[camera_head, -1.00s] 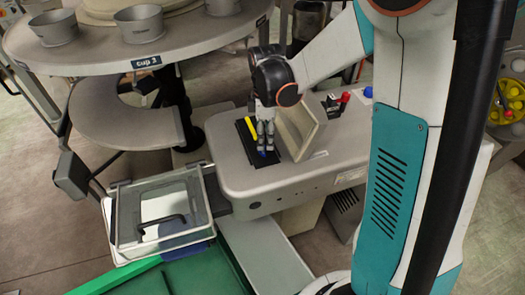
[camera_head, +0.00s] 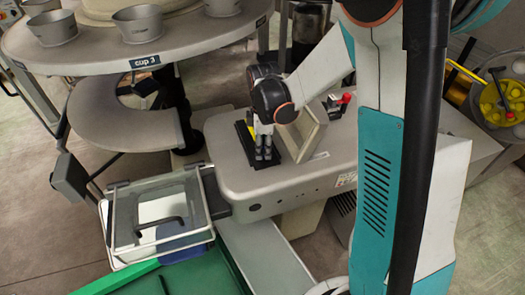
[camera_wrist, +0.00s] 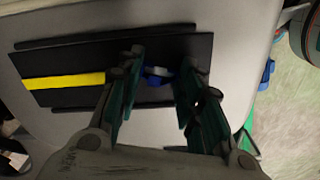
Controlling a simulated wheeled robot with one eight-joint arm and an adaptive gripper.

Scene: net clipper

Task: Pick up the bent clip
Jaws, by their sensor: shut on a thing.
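A black tray (camera_wrist: 60,61) lies on the grey worktop and also shows in the head view (camera_head: 243,134). A yellow strip (camera_wrist: 64,81) lies on its left part in the wrist view. A small blue and grey clip (camera_wrist: 158,73) is on the tray's right part, between my fingers. Whether it is bent is too small to tell. My gripper (camera_wrist: 162,80) points down over the tray and is shut on this clip, one finger on each side. In the head view my gripper (camera_head: 263,155) hides the clip.
An upright beige panel (camera_head: 308,133) stands just right of the tray. A round table with cups (camera_head: 138,24) overhangs at the upper left. A clear-lidded box (camera_head: 112,225) stands at the lower left, by a green bin (camera_head: 195,275). Red and black items (camera_head: 340,103) lie behind the panel.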

